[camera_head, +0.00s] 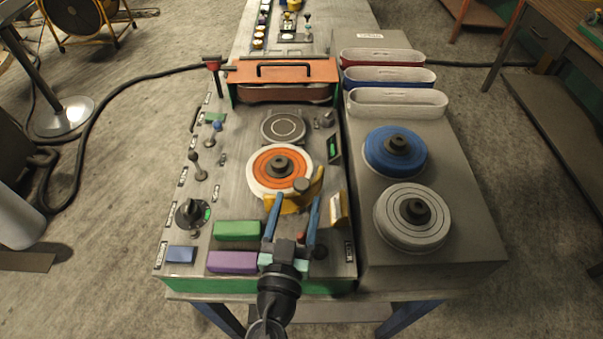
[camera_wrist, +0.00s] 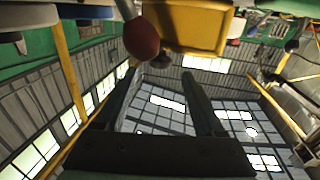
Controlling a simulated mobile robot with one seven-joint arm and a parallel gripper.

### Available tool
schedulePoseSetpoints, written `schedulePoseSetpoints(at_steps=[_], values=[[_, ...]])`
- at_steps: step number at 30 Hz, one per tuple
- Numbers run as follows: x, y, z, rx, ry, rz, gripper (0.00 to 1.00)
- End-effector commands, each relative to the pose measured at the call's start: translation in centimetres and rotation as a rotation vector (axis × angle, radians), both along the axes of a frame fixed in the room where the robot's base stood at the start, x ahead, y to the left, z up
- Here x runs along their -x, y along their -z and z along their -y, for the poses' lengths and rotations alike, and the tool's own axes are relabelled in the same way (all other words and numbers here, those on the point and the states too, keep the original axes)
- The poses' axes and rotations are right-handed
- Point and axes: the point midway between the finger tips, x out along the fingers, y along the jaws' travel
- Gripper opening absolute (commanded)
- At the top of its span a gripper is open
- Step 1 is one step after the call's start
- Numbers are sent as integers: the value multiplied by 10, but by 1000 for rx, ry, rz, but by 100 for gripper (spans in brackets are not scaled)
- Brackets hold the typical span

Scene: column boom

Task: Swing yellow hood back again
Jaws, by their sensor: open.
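The yellow hood (camera_head: 315,183) sits at the lower right edge of the orange and white disc (camera_head: 282,165), which is mostly uncovered. A brownish round knob shows by the hood. My gripper (camera_head: 294,202) is open, with its two blue fingers spread on either side of the hood's near part; I cannot tell whether they touch it. In the wrist view a yellow panel (camera_wrist: 190,28), which looks like the hood, hangs at the top, beyond my open fingers (camera_wrist: 160,76). A dark red ball (camera_wrist: 141,38) on a rod shows just left of it. Nothing is held.
Green (camera_head: 237,230) and purple (camera_head: 232,262) blocks lie left of my gripper. An orange lid with a black handle (camera_head: 285,70) spans the panel behind the disc. Blue (camera_head: 380,155) and grey discs stand on the grey box at right. Small levers line the panel's left.

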Motion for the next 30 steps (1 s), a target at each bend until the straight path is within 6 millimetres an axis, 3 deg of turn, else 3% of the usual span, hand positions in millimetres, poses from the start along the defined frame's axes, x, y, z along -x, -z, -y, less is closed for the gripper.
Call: schedulePoseSetpoints(at_steps=[3,9,23,26,30], values=[[-22,-3,4,1,0,1,71],[-47,-2,8,1,1,1,71],[-58,0,10,-1,0,0,71],[-58,0,10,-1,0,0,58],[-58,0,10,-1,0,0,33]])
